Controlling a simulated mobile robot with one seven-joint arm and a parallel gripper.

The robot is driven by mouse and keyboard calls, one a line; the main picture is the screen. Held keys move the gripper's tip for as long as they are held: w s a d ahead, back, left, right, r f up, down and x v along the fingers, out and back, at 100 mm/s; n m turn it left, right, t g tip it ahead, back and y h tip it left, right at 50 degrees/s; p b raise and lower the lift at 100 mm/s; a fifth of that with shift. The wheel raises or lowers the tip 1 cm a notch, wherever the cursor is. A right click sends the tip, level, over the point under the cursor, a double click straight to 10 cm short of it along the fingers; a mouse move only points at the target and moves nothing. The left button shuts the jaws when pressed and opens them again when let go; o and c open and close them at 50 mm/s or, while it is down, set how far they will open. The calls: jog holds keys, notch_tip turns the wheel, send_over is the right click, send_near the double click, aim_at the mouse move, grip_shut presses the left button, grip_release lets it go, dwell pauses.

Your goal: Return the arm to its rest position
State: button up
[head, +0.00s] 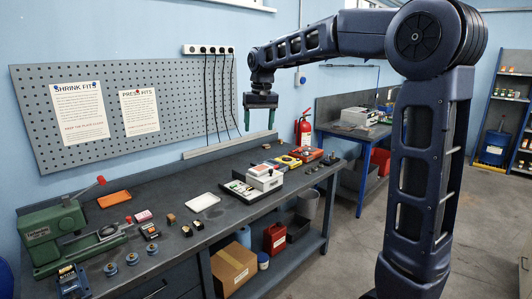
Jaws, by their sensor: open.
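A small blue vice (72,284) stands at the front left corner of the bench, partly cut by the lower picture edge. The gap between its jaws is too small to make out. Several small dark blocks lie on the bench right of the green machine; one very dark block (198,225) may be the black block, but I cannot tell for sure. Others beside it show orange-brown faces, such as this block (170,218). My gripper (259,122) hangs high above the back of the bench, fingers pointing down, open and empty, far right of the vice.
A green machine (52,236) with a red-knobbed lever stands at the left. Blue spools (132,258), an orange tray (114,199), a white tray (203,202) and a white-topped device (264,177) share the bench (225,222). A pegboard (120,72) hangs behind.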

jog(key=s+d+f+m+t, duration=0.1)
jog(key=s+d, duration=0.4)
jog(key=d, duration=0.5)
jog(key=s+d+f+m+t, duration=0.1)
jog(key=s+d+f, duration=0.1)
jog(key=s+d, duration=0.55)
jog(key=s+d+f+m+t, duration=0.1)
jog(key=s+d+f, duration=0.8)
jog(key=s+d, duration=0.3)
jog(key=shift+s+d+f+m+t+h, duration=0.15)
jog(key=shift+d+f+m+t+h, duration=0.15)
jog(key=shift+d+f+m+h, duration=0.15)
jog(key=shift+c, duration=0.2)
